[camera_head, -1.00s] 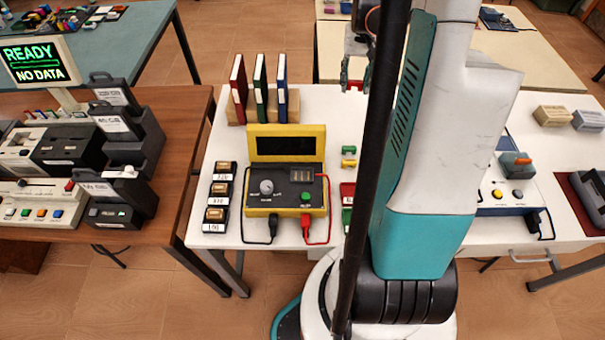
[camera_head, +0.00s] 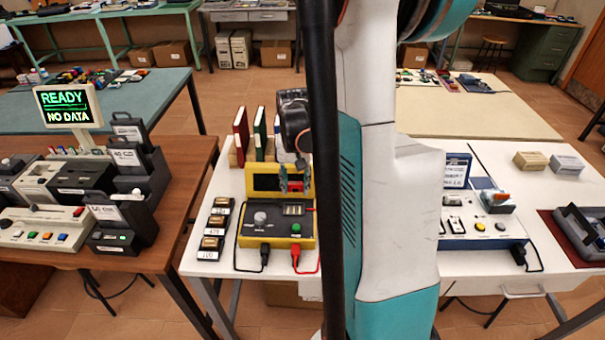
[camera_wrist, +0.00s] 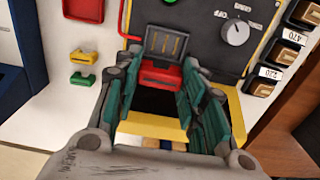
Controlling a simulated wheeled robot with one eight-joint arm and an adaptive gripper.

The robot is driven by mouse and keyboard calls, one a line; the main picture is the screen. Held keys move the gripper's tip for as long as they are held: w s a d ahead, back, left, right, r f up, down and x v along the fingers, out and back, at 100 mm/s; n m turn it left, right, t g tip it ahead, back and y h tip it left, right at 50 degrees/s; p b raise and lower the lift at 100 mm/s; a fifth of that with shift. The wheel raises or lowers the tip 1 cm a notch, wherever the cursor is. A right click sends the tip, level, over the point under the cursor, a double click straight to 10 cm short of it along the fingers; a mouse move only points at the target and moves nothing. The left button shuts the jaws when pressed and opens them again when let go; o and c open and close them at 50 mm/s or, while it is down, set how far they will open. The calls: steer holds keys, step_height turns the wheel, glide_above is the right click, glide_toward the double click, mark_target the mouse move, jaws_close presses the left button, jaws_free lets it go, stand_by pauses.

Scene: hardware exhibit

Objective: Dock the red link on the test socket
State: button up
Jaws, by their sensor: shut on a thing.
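The yellow-cased tester (camera_head: 248,238) stands on the white table with its yellow lid raised at the back. Its test socket (camera_wrist: 166,43), a small dark block with slots, is on the panel; it also shows in the head view (camera_head: 294,209). My gripper (camera_wrist: 160,72) is shut on the red link (camera_wrist: 155,82), which sits between the fingertips close to the socket. In the head view my gripper (camera_head: 293,174) hangs in front of the raised lid, behind the socket. Whether the link touches the socket I cannot tell.
A yellow link (camera_wrist: 84,55) and a green link (camera_wrist: 82,79) lie beside the tester. Labelled dark blocks (camera_head: 214,231) line its left side in the head view. Upright books (camera_head: 241,135) stand behind it. My arm hides the table's middle in the head view.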

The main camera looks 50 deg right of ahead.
mark_target(294, 210)
steer(key=shift+a+f+b, duration=0.2)
steer(key=shift+f+b, duration=0.5)
steer(key=shift+f, duration=0.35)
steer(key=shift+a+f+b, duration=0.15)
steer(key=shift+f+b, duration=0.55)
steer(key=shift+f, duration=0.35)
steer(key=shift+a+f+b, duration=0.2)
steer(key=shift+f+b, duration=0.5)
steer(key=shift+f, duration=0.35)
steer(key=shift+f+b, duration=0.45)
steer(key=shift+b, duration=0.1)
steer(key=o, duration=0.6)
steer(key=shift+s, duration=0.1)
steer(key=shift+c, duration=0.2)
steer(key=shift+o, duration=0.2)
steer(key=shift+r, duration=0.1)
step_height(294, 210, up, 11)
steer(key=p, duration=0.8)
